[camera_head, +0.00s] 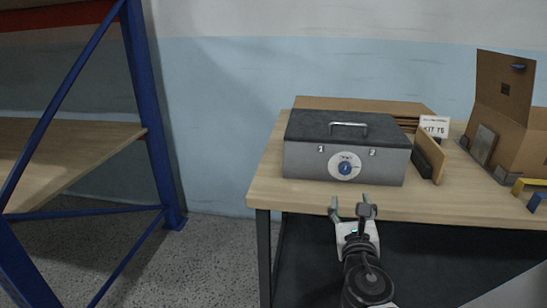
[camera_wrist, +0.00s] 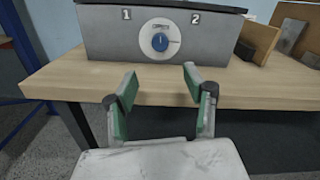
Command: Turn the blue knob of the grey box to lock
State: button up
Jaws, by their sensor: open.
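The grey box (camera_head: 302,165) stands on the wooden table, with a dark lid, a metal handle on top and the labels 1 and 2 on its front. The blue knob (camera_head: 345,168) sits on a round white dial at the middle of the front. In the wrist view the knob (camera_wrist: 160,42) shows a pale pointer line directed roughly upward; the dial's lettering is too small to read. My gripper (camera_head: 353,208) is open and empty, in front of the table edge and below the knob. In the wrist view its green-padded fingers (camera_wrist: 159,84) are spread, apart from the box.
The wooden table (camera_head: 275,188) has bare top in front of the box. To the right are a wooden piece (camera_head: 430,154), a KIT 15 sign (camera_head: 434,126), an open cardboard box (camera_head: 505,90) and yellow and blue parts. A blue-framed shelf (camera_head: 150,110) stands left.

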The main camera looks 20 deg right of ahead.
aim_at(345, 170)
jog(key=b+x, duration=0.2)
jog(key=x, duration=1.1)
jog(key=shift+w+d, duration=0.15)
jog(key=shift+w, duration=0.1)
jog(key=c, duration=1.1)
